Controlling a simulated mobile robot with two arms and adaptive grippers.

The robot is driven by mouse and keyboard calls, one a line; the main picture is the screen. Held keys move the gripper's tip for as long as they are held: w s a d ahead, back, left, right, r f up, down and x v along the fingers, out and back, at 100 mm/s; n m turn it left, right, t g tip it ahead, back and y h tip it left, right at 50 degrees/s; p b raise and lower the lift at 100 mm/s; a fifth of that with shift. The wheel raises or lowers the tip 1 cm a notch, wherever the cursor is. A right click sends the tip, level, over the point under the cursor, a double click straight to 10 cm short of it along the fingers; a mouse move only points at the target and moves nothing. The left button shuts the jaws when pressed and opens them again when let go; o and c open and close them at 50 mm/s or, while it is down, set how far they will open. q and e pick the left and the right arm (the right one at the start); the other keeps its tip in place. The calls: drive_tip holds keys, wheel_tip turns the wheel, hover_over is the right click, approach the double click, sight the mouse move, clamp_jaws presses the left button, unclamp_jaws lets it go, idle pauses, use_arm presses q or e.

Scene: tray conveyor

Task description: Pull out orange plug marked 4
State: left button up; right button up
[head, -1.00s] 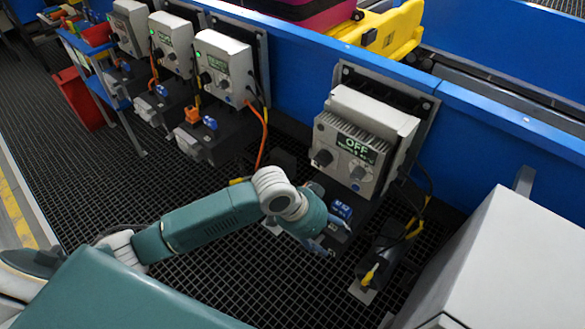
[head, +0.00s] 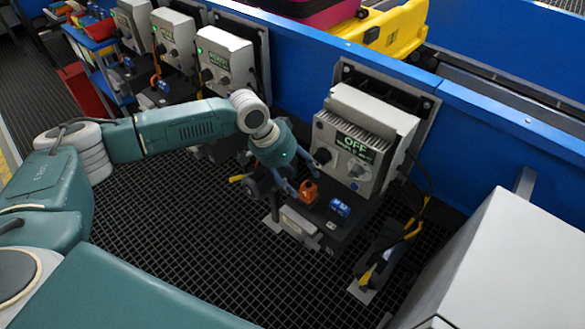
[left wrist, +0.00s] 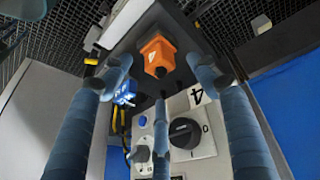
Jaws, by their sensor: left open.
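The orange plug (head: 308,192) sits upright in a dark socket block (head: 305,222) below a grey control box (head: 358,148) whose display reads OFF. In the left wrist view the orange plug (left wrist: 157,54) shows a small white mark, and a "4" label (left wrist: 199,94) is on the box face. My left gripper (head: 307,172) is open, just above and to the left of the plug, with its fingers spread. In the left wrist view the plug shows beyond the open fingers, and I see no grip on it. My right gripper is not in view.
A blue plug (head: 340,207) sits right beside the orange one. Other control boxes (head: 224,60) stand along the blue conveyor wall (head: 300,60) at left. A large grey cabinet (head: 510,270) fills the lower right. A yellow-marked cable (head: 412,228) hangs at right.

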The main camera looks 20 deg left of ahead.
sight(306, 186)
use_arm(q)
drive_tip(key=x, duration=0.6)
drive_tip(key=shift+f, duration=0.1)
drive_tip(key=c, duration=1.3)
drive_tip(key=shift+o, duration=0.2)
drive_tip(key=shift+r+p, duration=0.25)
drive_tip(key=shift+p, duration=0.05)
drive_tip(key=shift+r, duration=0.1)
clamp_jaws()
drive_tip(key=shift+r+p, duration=1.2)
